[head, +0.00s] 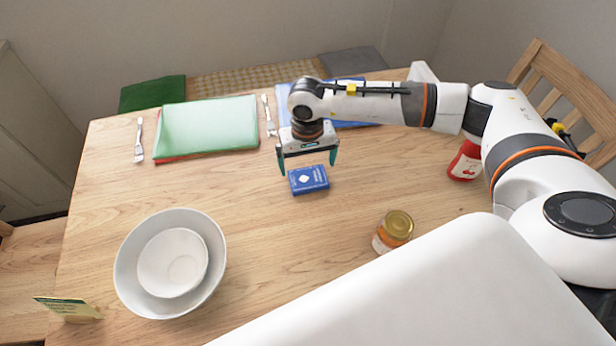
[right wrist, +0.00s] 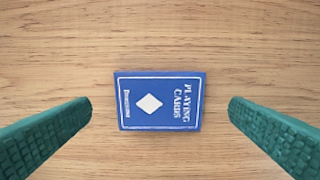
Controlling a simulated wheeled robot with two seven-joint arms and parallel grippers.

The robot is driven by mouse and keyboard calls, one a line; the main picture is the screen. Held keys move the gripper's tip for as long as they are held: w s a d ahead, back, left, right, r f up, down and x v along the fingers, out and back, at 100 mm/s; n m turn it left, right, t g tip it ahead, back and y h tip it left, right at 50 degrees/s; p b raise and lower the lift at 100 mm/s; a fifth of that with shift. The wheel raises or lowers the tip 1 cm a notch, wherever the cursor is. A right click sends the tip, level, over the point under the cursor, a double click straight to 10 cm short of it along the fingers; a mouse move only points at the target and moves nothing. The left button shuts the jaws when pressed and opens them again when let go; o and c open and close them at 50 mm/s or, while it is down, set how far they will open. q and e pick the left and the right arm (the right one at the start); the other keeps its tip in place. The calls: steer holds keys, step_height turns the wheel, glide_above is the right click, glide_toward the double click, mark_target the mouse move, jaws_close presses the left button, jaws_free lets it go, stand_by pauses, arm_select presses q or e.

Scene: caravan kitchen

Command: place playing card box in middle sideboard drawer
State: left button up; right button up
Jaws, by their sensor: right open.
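The playing card box (head: 309,180) is blue with a white diamond and lies flat on the wooden table. In the right wrist view the playing card box (right wrist: 160,101) lies between and beyond the two teal fingers, with bare wood on both sides of it. My right gripper (head: 308,168) is open and empty above the box, fingers pointing down, one on each side of it. In the right wrist view the right gripper (right wrist: 160,125) touches nothing. My left gripper is not in view. No sideboard or drawer shows.
A large bowl (head: 127,277) with a smaller bowl (head: 172,262) in it stands at front left. A glass jar (head: 393,232) stands right of the box. A red jar (head: 465,162) stands near my right arm. A green placemat (head: 207,124) and forks lie at the back.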

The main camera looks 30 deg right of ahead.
mark_target(308, 176)
step_height(308, 176, down, 4)
steer(key=shift+s+f+p, duration=0.1)
steer(key=shift+p, duration=0.25)
steer(key=c, duration=1)
